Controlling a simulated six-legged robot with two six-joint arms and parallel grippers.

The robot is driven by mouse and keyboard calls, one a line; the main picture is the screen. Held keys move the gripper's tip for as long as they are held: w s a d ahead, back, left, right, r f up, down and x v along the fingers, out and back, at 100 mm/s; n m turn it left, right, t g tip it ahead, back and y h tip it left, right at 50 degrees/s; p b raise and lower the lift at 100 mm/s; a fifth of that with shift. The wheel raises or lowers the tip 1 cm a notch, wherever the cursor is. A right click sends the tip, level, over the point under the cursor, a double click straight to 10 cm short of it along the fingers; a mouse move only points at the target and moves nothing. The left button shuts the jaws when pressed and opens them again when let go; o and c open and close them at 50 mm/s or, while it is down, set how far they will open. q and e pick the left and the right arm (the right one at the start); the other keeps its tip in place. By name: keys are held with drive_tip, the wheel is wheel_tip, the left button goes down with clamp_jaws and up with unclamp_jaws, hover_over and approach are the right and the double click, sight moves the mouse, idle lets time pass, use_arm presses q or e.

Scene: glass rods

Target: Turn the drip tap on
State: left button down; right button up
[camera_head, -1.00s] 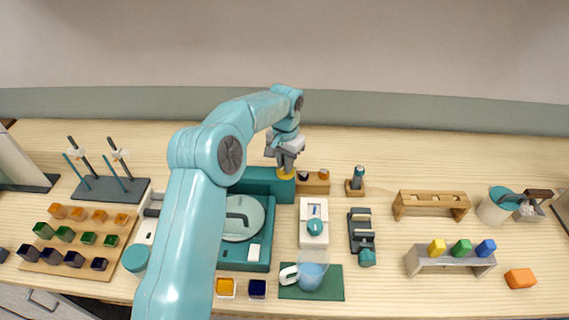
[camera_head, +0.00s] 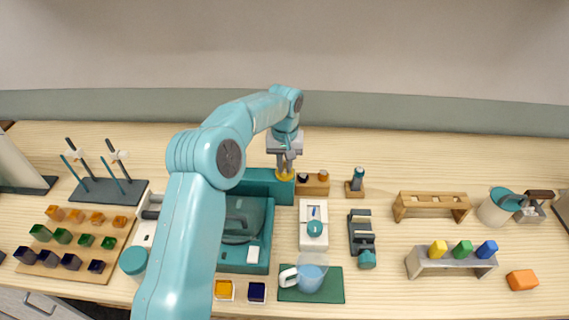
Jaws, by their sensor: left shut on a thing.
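A teal machine (camera_head: 259,235) stands left of centre, partly hidden behind my left arm. At its back right corner is a yellow part (camera_head: 285,176), which looks like the tap's knob. My left gripper (camera_head: 285,168) comes down from above and is shut on this yellow part; the fingers hide some of it. My right gripper is not in view.
A wooden block (camera_head: 314,187) with small knobs stands just right of the yellow part. A white device (camera_head: 313,232), a dark clamp-like tool (camera_head: 361,232) and a jug (camera_head: 311,273) on a green mat (camera_head: 333,287) stand further right and in front. The table behind is clear.

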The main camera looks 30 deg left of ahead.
sight(285, 166)
use_arm(q)
drive_tip(key=shift+w+a+r, duration=0.1)
drive_tip(key=shift+w+r, duration=0.1)
drive_tip(key=shift+r, duration=0.1)
drive_tip(key=c, duration=1.1)
unclamp_jaws()
drive_tip(key=shift+f, duration=0.2)
wheel_tip(285, 166, up, 7)
drive_tip(key=shift+r, duration=0.15)
wheel_tip(285, 166, up, 9)
drive_tip(key=shift+s+r+p, duration=0.1)
drive_tip(key=shift+s+p, duration=0.05)
drive_tip(key=shift+p, duration=1.1)
